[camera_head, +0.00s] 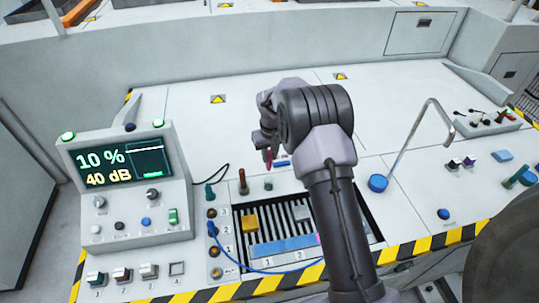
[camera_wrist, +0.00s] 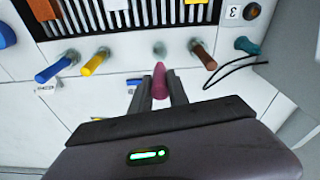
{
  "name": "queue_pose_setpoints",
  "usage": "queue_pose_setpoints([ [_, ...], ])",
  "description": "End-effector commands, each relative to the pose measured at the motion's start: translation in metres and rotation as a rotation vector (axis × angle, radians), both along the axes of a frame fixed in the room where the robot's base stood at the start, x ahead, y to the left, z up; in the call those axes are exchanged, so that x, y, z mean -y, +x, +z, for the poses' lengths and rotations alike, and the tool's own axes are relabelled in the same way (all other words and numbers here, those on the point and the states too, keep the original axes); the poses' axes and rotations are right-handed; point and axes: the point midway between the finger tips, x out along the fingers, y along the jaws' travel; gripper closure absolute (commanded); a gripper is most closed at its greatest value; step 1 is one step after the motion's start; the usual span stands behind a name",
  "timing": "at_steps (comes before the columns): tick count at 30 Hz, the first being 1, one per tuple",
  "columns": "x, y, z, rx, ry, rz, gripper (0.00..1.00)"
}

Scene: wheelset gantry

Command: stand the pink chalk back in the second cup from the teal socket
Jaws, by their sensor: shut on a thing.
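The pink chalk (camera_wrist: 160,80) is between the two fingers of my gripper (camera_wrist: 158,92), which is shut on it. In the head view the pink chalk (camera_head: 267,157) shows below my gripper (camera_head: 267,146), above the panel. An empty grey cup (camera_wrist: 160,49) lies just beyond the chalk's tip in the wrist view; the chalk appears apart from it. This cup (camera_head: 268,184) is second from the teal socket (camera_wrist: 246,45). A brown chalk (camera_wrist: 201,53) stands in the first cup. The teal socket also shows in the head view (camera_head: 209,191).
Yellow (camera_wrist: 95,62) and blue (camera_wrist: 54,67) chalks stand in further cups along the row. A slatted tray (camera_head: 237,217) with blocks lies on the near side. A dark cable (camera_wrist: 228,77) loops from the teal socket. A display console (camera_head: 125,205) stands at left.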

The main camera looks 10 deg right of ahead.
Motion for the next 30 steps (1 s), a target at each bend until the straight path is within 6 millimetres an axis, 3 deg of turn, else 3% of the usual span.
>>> queue_pose_setpoints([
  [21, 0.0, 0.0, -0.082, 0.0, 0.0, 0.0, 1.0],
  [30, 0.0, 0.0, -0.09, 0.0, 0.0, 0.0, 1.0],
])
